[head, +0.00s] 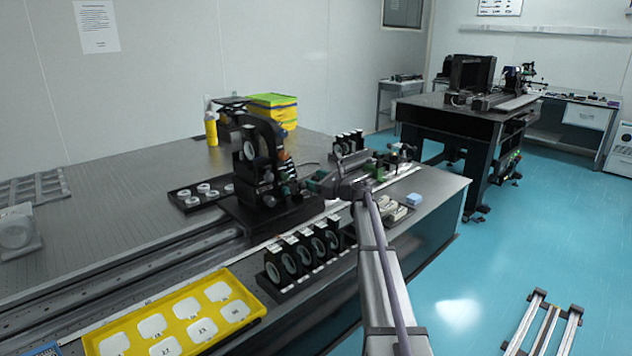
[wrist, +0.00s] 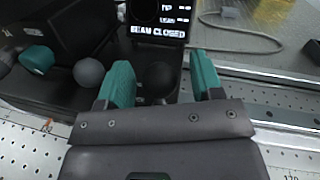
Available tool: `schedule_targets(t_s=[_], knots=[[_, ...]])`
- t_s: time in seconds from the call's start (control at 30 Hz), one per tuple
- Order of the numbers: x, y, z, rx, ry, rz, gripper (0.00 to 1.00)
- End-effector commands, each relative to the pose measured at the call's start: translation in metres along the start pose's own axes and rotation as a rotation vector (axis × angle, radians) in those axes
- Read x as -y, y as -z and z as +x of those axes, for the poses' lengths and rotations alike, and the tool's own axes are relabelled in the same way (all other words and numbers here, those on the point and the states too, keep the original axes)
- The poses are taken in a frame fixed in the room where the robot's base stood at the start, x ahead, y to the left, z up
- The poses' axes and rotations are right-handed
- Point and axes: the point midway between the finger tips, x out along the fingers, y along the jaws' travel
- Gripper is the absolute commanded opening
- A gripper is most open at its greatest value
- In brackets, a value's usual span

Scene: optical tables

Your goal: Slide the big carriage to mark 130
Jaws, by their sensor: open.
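The big carriage (head: 272,212) is a black block on the rail in the head view, carrying a tall dark C-shaped mount (head: 268,140). My gripper (head: 305,187) is at its right side. In the wrist view my gripper (wrist: 160,80) is open, with teal fingers on either side of a dark round knob (wrist: 158,75). Whether the fingers touch the knob I cannot tell. A grey ball (wrist: 88,72) and a teal-tipped part (wrist: 37,60) lie to the left. A display (wrist: 158,22) reads "BEAM CLOSED". The scale (wrist: 291,176) shows a blurred number, seemingly 170; mark 130 is not readable.
The rail (head: 150,268) runs bare to the left of the carriage. A yellow tray (head: 255,308) with white labelled pads and a rack of round optics (head: 303,255) stand along the front. A black tray with white rings (head: 188,205) is behind; small optics (head: 400,165) stand right.

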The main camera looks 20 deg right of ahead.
Motion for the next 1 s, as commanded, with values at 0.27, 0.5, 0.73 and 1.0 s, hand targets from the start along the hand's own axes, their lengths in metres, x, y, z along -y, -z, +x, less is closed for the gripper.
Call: schedule_targets(t_s=[0.27, 0.5, 0.73, 1.0], knots=[[-0.001, 0.0, -0.021, -0.001, 0.003, 0.0, 0.6], [-0.001, 0.0, -0.081, -0.001, 0.003, 0.0, 0.6], [-0.001, 0.0, -0.108, 0.0, 0.0, 0.0, 0.6], [0.0, 0.0, -0.108, 0.0, 0.0, 0.0, 0.6]])
